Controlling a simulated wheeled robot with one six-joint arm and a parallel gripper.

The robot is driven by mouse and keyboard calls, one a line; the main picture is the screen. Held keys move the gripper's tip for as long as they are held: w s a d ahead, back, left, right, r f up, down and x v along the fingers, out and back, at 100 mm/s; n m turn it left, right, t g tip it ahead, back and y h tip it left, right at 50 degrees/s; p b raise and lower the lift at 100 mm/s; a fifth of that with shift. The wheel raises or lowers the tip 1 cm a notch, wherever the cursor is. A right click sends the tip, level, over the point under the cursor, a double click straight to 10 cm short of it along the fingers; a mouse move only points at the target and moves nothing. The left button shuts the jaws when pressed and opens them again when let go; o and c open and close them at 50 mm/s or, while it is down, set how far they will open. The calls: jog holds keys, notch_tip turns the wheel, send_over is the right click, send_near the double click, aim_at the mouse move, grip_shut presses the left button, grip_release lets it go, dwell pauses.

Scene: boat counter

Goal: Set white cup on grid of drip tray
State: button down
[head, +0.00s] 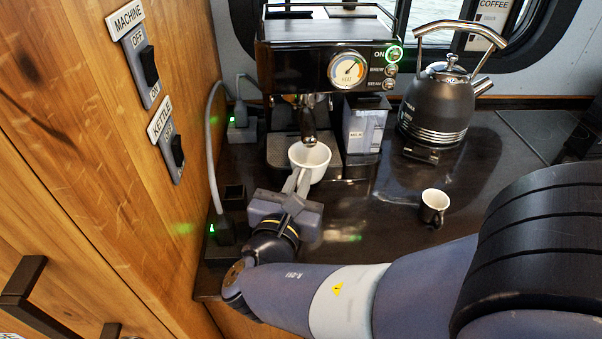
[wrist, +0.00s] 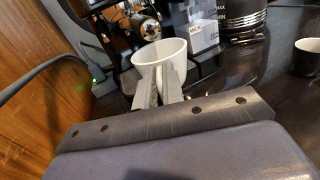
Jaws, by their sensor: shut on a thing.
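The white cup (head: 312,160) is in my gripper (head: 299,182), whose two fingers are shut on the cup's near side. In the wrist view the cup (wrist: 160,62) is upright beyond the fingertips (wrist: 158,84). The cup is at the front of the coffee machine (head: 325,60), just below and in front of the portafilter (head: 308,125). The drip tray's grid (head: 285,152) shows to the left of the cup and behind it. The cup hides part of the tray, and I cannot tell whether its base touches the grid.
A milk container (head: 364,125) stands right of the drip tray. A kettle (head: 437,105) stands farther right. A small dark cup with a white inside (head: 434,207) is on the counter at right. A grey cable (head: 210,140) runs along the wooden wall at left. The middle counter is clear.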

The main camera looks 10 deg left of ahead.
aim_at(292, 166)
jog(key=shift+r+p, duration=0.1)
jog(key=shift+p, duration=0.25)
jog(key=shift+w+a+f, duration=0.15)
jog(key=shift+w+f, duration=0.1)
jog(key=shift+w, duration=0.25)
jog(key=shift+w+a+f+b, duration=0.15)
jog(key=shift+w+a+b, duration=0.15)
jog(key=shift+w, duration=0.8)
jog(key=shift+w+a+f+b, duration=0.1)
jog(key=shift+w+a+b, duration=0.15)
jog(key=shift+w, duration=0.85)
jog(key=shift+w+a+f+b, duration=0.15)
jog(key=shift+w+a+b, duration=0.15)
jog(key=shift+w, duration=0.8)
jog(key=shift+w+a, duration=0.3)
jog(key=shift+w, duration=0.85)
jog(key=shift+w+a, duration=0.3)
jog(key=shift+w, duration=0.8)
jog(key=shift+w+a, duration=0.3)
jog(key=shift+w, duration=0.85)
jog(key=shift+f+b, duration=0.45)
jog(key=shift+b, duration=0.35)
jog(key=c, duration=1.5)
grip_release()
jog(key=shift+o, duration=0.2)
